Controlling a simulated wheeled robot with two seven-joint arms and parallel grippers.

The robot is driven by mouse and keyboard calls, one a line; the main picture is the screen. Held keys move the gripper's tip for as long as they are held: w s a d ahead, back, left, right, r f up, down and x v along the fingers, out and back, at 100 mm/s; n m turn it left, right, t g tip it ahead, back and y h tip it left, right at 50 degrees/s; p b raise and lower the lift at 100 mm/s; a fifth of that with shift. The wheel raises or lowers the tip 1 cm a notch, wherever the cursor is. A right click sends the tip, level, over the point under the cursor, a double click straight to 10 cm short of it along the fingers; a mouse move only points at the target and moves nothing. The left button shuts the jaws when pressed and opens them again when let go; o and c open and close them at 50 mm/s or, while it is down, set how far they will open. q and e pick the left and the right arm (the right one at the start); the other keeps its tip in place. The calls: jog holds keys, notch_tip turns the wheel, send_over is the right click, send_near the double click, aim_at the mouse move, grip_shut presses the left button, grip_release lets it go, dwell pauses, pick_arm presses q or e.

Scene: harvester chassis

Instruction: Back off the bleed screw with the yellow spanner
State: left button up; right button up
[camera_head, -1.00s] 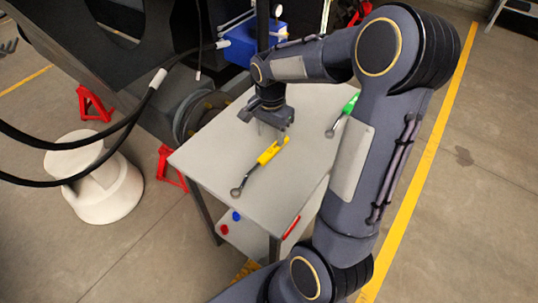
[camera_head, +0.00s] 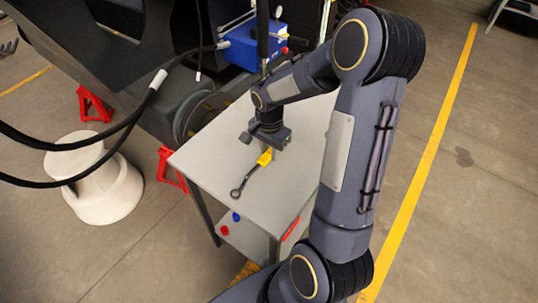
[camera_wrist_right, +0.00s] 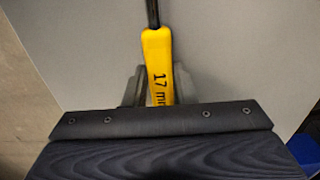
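The yellow spanner (camera_head: 264,158) lies on the grey cart top, its dark ring end toward the front left. My right gripper (camera_head: 266,146) is down over the handle. Its two fingers (camera_wrist_right: 160,88) stand either side of it and look slightly apart from it. I cannot make out the bleed screw.
A blue block (camera_head: 252,46) with small red and yellow fittings stands behind the cart (camera_head: 210,165). Dark hoses cross the left side above a white stool (camera_head: 98,185). Red stands (camera_head: 93,103) are beside the chassis. The cart's front left top is clear.

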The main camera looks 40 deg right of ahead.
grip_shut()
jog(key=shift+r, duration=0.1)
jog(key=shift+r, duration=0.45)
notch_tip(320, 180, up, 2)
jog(key=shift+r, duration=0.25)
jog(key=s+r, duration=0.9)
jog(key=s, duration=0.5)
jog(key=shift+r, duration=0.25)
jog(key=shift+a, duration=0.1)
